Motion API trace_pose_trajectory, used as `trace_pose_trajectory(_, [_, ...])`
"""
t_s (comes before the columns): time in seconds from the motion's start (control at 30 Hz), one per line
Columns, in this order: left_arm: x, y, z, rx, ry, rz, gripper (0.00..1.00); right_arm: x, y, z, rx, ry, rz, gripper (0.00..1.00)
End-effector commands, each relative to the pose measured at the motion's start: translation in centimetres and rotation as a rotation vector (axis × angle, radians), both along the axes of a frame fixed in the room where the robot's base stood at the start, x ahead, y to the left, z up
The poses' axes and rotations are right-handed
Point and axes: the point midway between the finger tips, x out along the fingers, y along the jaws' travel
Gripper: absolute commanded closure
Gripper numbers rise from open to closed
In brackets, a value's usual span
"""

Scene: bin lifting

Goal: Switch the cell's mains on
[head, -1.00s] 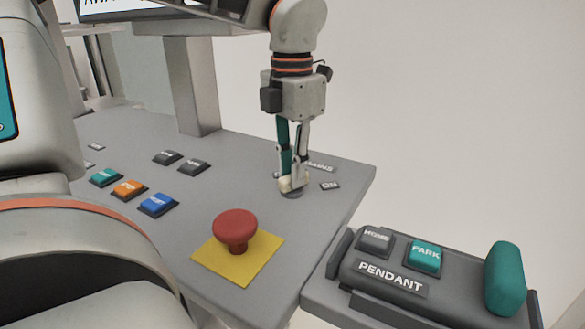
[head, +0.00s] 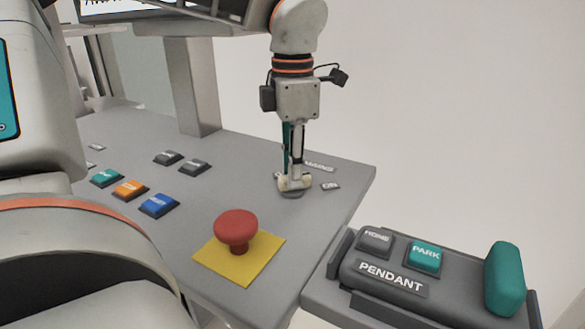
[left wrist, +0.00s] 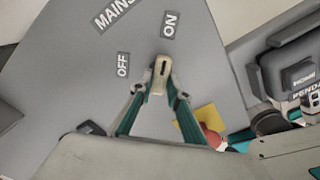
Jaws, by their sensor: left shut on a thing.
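The mains switch is a cream bar-shaped knob (head: 294,184) on a round grey base, near the right edge of the grey console. My left gripper (head: 295,176) points straight down and is shut on this knob. In the left wrist view the knob (left wrist: 160,75) sits between the two fingertips, and the dark mark on it points up, roughly toward the ON label (left wrist: 170,25). The OFF label (left wrist: 123,65) is to its left, and the MAINS label (left wrist: 115,14) is above. My right gripper is in neither view.
A red mushroom button (head: 236,228) on a yellow plate (head: 211,258) stands in front of the switch. Teal, orange and blue buttons (head: 158,205) are to the left. The pendant (head: 390,280), with HOME and PARK buttons, is at the lower right. A grey post (head: 194,85) rises behind.

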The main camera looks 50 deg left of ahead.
Motion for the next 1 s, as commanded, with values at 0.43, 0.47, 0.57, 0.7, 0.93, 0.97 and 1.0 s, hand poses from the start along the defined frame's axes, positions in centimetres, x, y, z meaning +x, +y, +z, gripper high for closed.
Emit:
trace_pose_trajectory(0.43, [0.1,0.0,0.1,0.001,-0.004,-0.001,0.67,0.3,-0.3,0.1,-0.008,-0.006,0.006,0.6])
trace_pose_trajectory(0.47, [0.1,0.0,0.1,0.0,-0.004,-0.001,0.67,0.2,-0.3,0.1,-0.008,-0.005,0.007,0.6])
trace_pose_trajectory(0.57, [0.0,0.0,0.1,0.001,-0.003,-0.001,0.67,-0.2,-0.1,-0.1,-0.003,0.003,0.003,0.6])
trace_pose_trajectory(0.7, [0.1,0.0,0.7,0.002,-0.003,0.0,0.67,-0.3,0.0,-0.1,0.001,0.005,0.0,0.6])
trace_pose_trajectory(0.93, [0.1,0.0,4.5,0.003,-0.007,0.002,0.67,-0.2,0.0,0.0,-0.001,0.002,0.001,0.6])
trace_pose_trajectory(0.97, [0.2,0.0,5.2,0.002,-0.009,0.001,0.67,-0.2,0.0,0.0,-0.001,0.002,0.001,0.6])
trace_pose_trajectory(1.0, [0.1,0.0,6.0,0.002,-0.008,0.002,0.67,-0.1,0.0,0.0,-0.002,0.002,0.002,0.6])
